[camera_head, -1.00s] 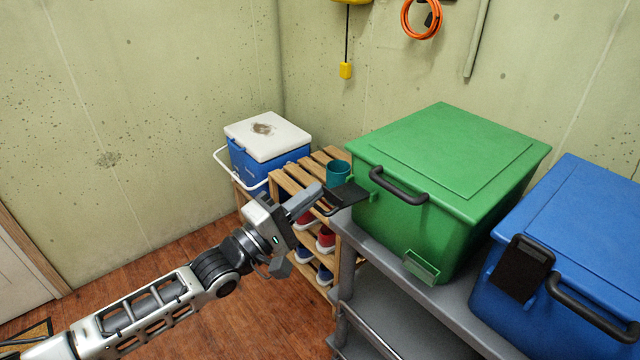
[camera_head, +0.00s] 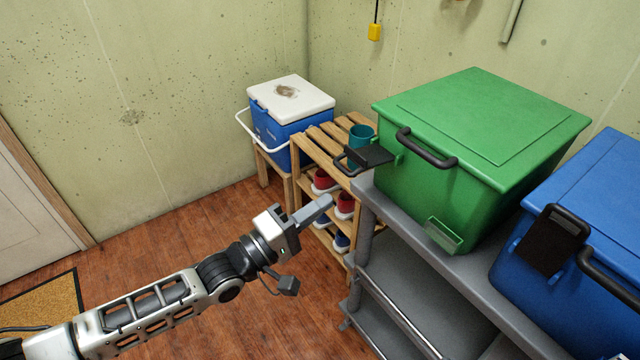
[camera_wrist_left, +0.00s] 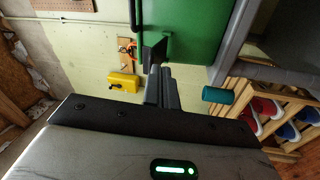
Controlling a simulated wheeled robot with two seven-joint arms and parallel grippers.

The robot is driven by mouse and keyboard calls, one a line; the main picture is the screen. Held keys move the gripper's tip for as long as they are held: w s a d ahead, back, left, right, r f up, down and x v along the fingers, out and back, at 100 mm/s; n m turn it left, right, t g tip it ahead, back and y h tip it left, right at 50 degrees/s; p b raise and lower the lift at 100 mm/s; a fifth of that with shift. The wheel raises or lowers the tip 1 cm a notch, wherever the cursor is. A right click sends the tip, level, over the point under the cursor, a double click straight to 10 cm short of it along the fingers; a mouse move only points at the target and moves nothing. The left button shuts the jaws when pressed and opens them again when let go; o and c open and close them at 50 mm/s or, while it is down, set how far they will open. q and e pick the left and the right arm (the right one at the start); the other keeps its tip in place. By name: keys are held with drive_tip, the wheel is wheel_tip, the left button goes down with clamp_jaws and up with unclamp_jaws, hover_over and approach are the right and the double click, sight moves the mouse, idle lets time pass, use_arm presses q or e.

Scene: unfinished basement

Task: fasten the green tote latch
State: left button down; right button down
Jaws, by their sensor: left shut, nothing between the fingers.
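The green tote (camera_head: 480,130) stands on a grey cart, its lid on and a black handle (camera_head: 425,148) along the lid's front. Its black latch (camera_head: 372,156) sticks out nearly level from the tote's left corner, swung away from the wall. A small green bracket (camera_head: 443,235) is low on the tote's front. My left gripper (camera_head: 326,203) is shut and empty, below and left of the latch, apart from it.
A blue tote (camera_head: 585,210) with a black latch hanging down its front stands right of the green one. A wooden rack (camera_head: 310,150) with shoes and a teal cup (camera_head: 361,134) is behind the latch. A blue-white cooler (camera_head: 290,110) stands further back.

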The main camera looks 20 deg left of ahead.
use_arm(q)
drive_tip(key=s+a+f+m+g+y, duration=0.1)
drive_tip(key=s+f+m+g+y, duration=0.4)
drive_tip(key=s+f+m+y, duration=0.3)
drive_tip(key=s+f+m, duration=0.3)
drive_tip(key=s+f, duration=0.2)
drive_tip(key=s, duration=0.2)
drive_tip(key=shift+s+f+g+y, duration=0.3)
drive_tip(key=shift+f, duration=0.05)
drive_tip(key=shift+s, duration=0.1)
